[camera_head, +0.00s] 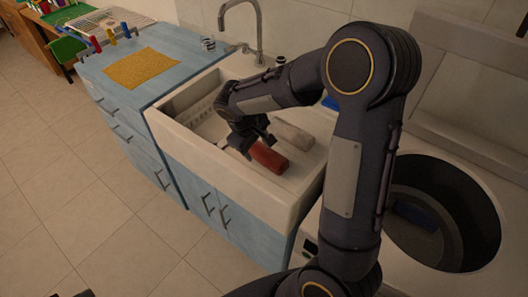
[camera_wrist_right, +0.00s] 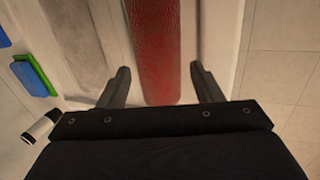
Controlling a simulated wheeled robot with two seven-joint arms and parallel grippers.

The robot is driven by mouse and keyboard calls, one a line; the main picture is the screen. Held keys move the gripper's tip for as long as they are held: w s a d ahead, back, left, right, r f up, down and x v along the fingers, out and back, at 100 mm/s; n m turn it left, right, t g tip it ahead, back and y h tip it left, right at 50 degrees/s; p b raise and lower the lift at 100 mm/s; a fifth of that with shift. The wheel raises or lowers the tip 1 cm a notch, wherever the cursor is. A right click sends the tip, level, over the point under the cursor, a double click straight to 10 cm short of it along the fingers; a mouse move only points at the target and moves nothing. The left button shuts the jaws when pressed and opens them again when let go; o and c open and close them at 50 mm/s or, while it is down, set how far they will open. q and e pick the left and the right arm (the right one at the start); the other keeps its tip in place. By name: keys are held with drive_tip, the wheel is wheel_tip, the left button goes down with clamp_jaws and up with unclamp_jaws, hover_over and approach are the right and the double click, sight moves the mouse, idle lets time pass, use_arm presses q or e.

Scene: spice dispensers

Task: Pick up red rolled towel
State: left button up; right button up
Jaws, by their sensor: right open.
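The red rolled towel (camera_head: 268,157) lies on the drainboard side of the white sink, near its front edge. My right gripper (camera_head: 240,146) is at the left end of the towel in the head view. In the right wrist view the red towel (camera_wrist_right: 153,50) runs up the middle, between the two spread fingers (camera_wrist_right: 160,82). The fingers stand apart from it on both sides, and the gripper is open and empty. My left gripper does not show clearly.
A pale rolled towel (camera_head: 293,135) lies beside the red one, on the far side. Blue and green sponges (camera_wrist_right: 35,75) show in the wrist view. The faucet (camera_head: 243,30) rises behind the sink basin. A round dark opening (camera_head: 440,212) is at right.

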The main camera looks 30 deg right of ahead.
sight(259, 148)
drive_tip(key=shift+x, duration=1.95)
drive_tip(key=shift+s+d+r, duration=0.1)
drive_tip(key=shift+d, duration=0.05)
drive_tip(key=c, duration=0.8)
drive_tip(key=shift+r, duration=0.1)
